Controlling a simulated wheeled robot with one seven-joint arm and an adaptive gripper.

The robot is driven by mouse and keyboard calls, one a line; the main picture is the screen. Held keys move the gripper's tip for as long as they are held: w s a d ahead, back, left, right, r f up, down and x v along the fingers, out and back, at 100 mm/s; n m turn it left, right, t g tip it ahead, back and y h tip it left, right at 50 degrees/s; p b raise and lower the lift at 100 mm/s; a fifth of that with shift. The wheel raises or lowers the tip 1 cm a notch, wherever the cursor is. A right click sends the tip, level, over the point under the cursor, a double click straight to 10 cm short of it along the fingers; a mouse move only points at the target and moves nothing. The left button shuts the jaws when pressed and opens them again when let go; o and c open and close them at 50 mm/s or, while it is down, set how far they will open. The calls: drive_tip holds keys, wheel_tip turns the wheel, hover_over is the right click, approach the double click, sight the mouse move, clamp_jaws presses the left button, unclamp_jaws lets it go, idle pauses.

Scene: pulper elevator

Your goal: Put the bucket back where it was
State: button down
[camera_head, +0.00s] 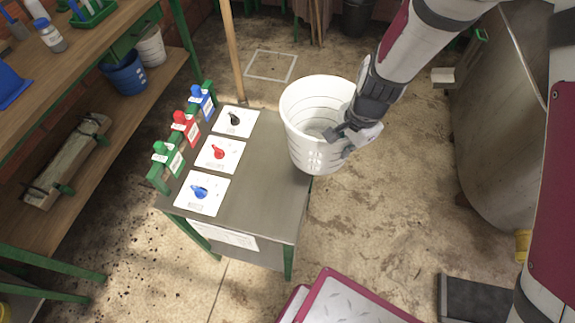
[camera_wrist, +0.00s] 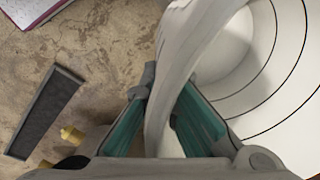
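The white bucket (camera_head: 312,112) with dark ring lines is in the air at the right edge of the metal table in the head view. My gripper (camera_head: 345,138) is at the bucket's right side, on its rim. In the wrist view the bucket (camera_wrist: 285,75) fills the right side, and its pale rim or handle passes between the green finger pads of my gripper (camera_wrist: 165,118). The fingers appear closed around it. The bucket looks empty inside. A pale square outline (camera_head: 271,66) is marked on the floor behind the table.
The metal table (camera_head: 262,185) holds three white panels with black, red (camera_head: 218,153) and blue knobs. A wooden pole (camera_head: 232,50) stands behind it. A large metal tank (camera_head: 505,110) is at right. A red-edged platform (camera_head: 345,300) lies in front. Floor between table and tank is clear.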

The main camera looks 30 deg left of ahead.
drive_tip(key=s+a+f+p, duration=0.2)
drive_tip(key=s+a+f, duration=0.2)
drive_tip(key=s+a, duration=0.4)
drive_tip(key=shift+s+a+f+p, duration=0.2)
drive_tip(key=shift+a+f+p, duration=0.1)
drive_tip(key=shift+a, duration=0.3)
drive_tip(key=c, duration=2.3)
unclamp_jaws()
drive_tip(key=shift+f, duration=0.15)
drive_tip(key=o, duration=0.5)
